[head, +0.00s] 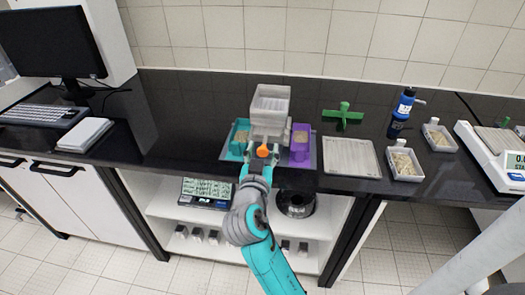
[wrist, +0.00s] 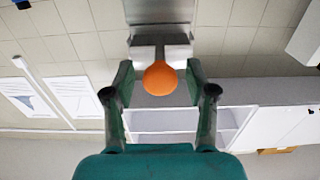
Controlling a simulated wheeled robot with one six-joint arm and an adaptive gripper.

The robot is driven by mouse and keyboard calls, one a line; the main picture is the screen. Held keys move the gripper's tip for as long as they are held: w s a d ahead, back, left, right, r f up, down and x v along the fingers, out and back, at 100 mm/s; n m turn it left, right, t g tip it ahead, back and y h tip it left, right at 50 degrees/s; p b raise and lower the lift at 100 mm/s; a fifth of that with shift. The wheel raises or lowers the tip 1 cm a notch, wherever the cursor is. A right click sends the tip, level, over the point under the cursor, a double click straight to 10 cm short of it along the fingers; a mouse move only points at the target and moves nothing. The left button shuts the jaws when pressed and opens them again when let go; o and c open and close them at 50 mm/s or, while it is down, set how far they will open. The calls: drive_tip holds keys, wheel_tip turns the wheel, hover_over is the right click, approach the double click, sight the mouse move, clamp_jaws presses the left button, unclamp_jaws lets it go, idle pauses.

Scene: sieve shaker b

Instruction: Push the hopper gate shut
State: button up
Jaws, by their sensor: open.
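The grey hopper (head: 270,105) stands on the dark bench in the head view, between a teal bin (head: 240,133) and a purple bin (head: 300,146). An orange knob (head: 263,150) sticks out at its lower front, which I take to be the gate's handle. My gripper (head: 260,158) is in front of the hopper at the knob. In the wrist view the orange knob (wrist: 160,78) lies between the two open fingers of my gripper (wrist: 158,74), with gaps visible on both sides. How far the gate is open is hidden.
A light tray (head: 350,157) and a green cross-shaped tool (head: 342,115) lie to the right. Beyond them are a blue bottle (head: 401,112), two sample dishes and a balance (head: 495,145). A keyboard (head: 42,115) is at left. The bench left of the teal bin is clear.

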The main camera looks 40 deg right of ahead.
sight(265, 139)
clamp_jaws()
drive_tip(key=shift+x, duration=2.65)
unclamp_jaws()
drive_tip(key=shift+w, duration=0.1)
drive_tip(key=v, duration=1.2)
